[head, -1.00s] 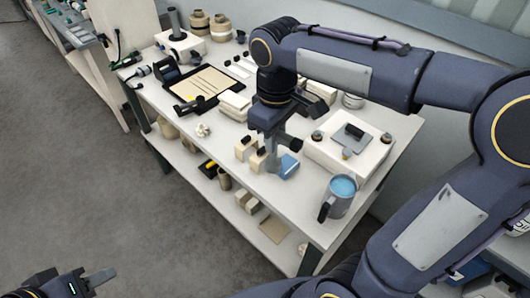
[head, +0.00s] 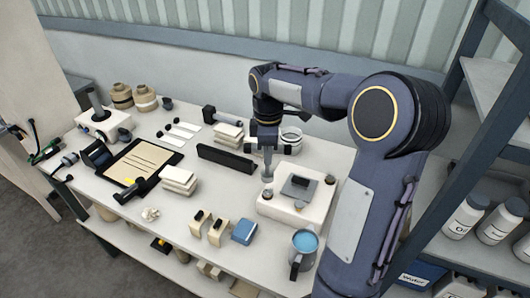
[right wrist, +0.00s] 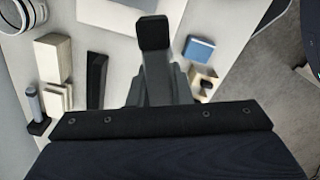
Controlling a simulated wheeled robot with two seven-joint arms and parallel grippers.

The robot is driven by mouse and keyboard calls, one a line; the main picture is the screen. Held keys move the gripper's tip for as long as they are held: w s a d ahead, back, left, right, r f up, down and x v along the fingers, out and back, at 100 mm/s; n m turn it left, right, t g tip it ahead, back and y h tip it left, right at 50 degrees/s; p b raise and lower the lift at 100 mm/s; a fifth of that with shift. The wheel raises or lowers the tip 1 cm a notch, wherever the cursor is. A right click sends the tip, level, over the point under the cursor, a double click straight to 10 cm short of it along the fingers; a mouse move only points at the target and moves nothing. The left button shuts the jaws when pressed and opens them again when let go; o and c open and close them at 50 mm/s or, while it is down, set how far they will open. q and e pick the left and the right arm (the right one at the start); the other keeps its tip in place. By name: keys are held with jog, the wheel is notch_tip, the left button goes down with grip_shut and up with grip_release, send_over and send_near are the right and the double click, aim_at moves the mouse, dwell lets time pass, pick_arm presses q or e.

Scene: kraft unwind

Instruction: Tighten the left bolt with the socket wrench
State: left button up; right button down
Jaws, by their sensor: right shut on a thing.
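My right gripper (head: 267,139) is shut on the socket wrench (head: 268,163), a grey tool that hangs upright below it. The wrench's lower end is at the left corner of a white block (head: 290,212), by the left bolt (head: 267,194). I cannot tell whether it touches the bolt. Other dark bolt heads show on the block at the right (head: 330,179) and front (head: 299,205), around a grey plate (head: 299,188). In the right wrist view, the grey tool (right wrist: 157,78) with a black end stands between the fingers, which are mostly hidden. My left gripper is out of view.
A blue-topped mug (head: 304,243) stands in front of the block. A blue box (head: 245,231) and small cream blocks (head: 208,228) lie to its left. A black bar (head: 226,160) and a white-rimmed tin (head: 291,138) are behind. A shelf with bottles (head: 466,214) is at the right.

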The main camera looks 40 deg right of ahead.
aim_at(268, 173)
jog(key=shift+f+b, duration=2)
jog(key=shift+f, duration=0.25)
jog(key=shift+r, duration=0.1)
jog(key=shift+f, duration=0.85)
dwell(0.5)
